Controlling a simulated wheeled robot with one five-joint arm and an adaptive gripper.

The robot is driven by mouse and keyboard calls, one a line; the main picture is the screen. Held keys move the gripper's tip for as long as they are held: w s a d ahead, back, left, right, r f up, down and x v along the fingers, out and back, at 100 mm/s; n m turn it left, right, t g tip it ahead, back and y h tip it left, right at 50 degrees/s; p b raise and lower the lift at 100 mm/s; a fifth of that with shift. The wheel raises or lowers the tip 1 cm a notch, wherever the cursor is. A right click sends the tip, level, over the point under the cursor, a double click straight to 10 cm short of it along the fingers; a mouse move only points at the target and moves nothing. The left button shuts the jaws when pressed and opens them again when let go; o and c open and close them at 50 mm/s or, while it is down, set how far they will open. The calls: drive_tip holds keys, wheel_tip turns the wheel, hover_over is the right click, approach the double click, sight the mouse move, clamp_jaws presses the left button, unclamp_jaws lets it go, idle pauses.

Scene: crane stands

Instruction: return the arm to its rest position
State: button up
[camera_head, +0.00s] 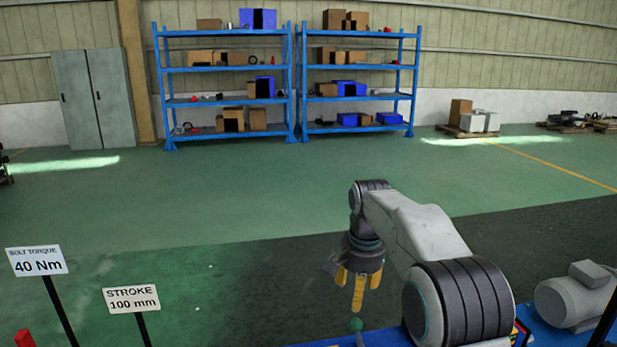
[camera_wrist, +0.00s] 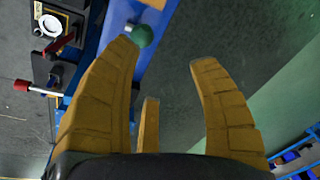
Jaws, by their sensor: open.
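My gripper (camera_head: 358,288) hangs from my bent grey arm at the lower right of the head view, with its yellow fingers pointing down. In the wrist view its fingers (camera_wrist: 165,55) are spread apart with nothing between them. A green ball-shaped knob (camera_head: 355,325) is below the fingers in the head view. The knob also shows in the wrist view (camera_wrist: 140,36), beyond the tip of the left finger and apart from it as far as I can tell.
A blue surface (camera_head: 385,337) lies under the knob. A grey motor (camera_head: 575,297) stands at the right. Signs reading 40 Nm (camera_head: 37,261) and 100 mm (camera_head: 131,299) stand at the left. A lever with a red knob (camera_wrist: 21,86) shows in the wrist view. Blue shelves (camera_head: 228,102) stand far back; the floor between is clear.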

drive_tip(key=s+d+f+n+g, duration=0.1)
drive_tip(key=s+f+n+g, duration=0.1)
drive_tip(key=s+f+n, duration=0.6)
drive_tip(key=s+d+r+t, duration=0.1)
drive_tip(key=s+d+r, duration=0.1)
drive_tip(key=s, duration=0.6)
drive_tip(key=s+d+r+t, duration=0.1)
drive_tip(key=s+r, duration=0.2)
drive_tip(key=s, duration=0.5)
drive_tip(key=s+d+r+t, duration=0.2)
drive_tip(key=s, duration=0.7)
drive_tip(key=shift+d+r, duration=0.35)
drive_tip(key=shift+r, duration=0.05)
drive_tip(key=shift+s, duration=0.1)
